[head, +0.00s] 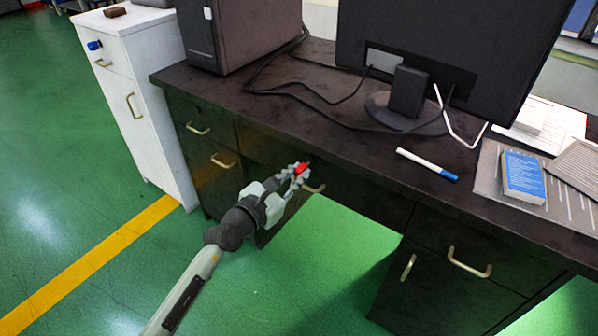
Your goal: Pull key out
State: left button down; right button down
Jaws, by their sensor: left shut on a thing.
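A small key with a red head (302,169) is at the front of the dark desk's middle drawer (345,187), just under the desktop edge. My left gripper (299,173) is shut on the red key head, its arm coming up from the lower left. The key's shaft and the keyhole are hidden, so I cannot tell how deep the key sits. The drawer's handle (314,188) shows just right of and below the gripper. My right gripper is not in view.
The desk (330,130) carries a computer tower (240,35), a monitor (450,45), cables, a marker (427,164) and a blue book (523,176). A white cabinet (135,90) stands at left. Green floor lies open below the middle drawer.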

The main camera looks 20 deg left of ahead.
pick_arm(q)
jog(key=shift+f+v, duration=0.2)
jog(key=shift+v, duration=1.25)
jog(key=shift+f+v, duration=0.15)
jog(key=shift+v, duration=1.25)
jog(key=shift+a, duration=0.1)
jog(key=shift+s+r, duration=0.1)
jog(key=shift+r, duration=0.05)
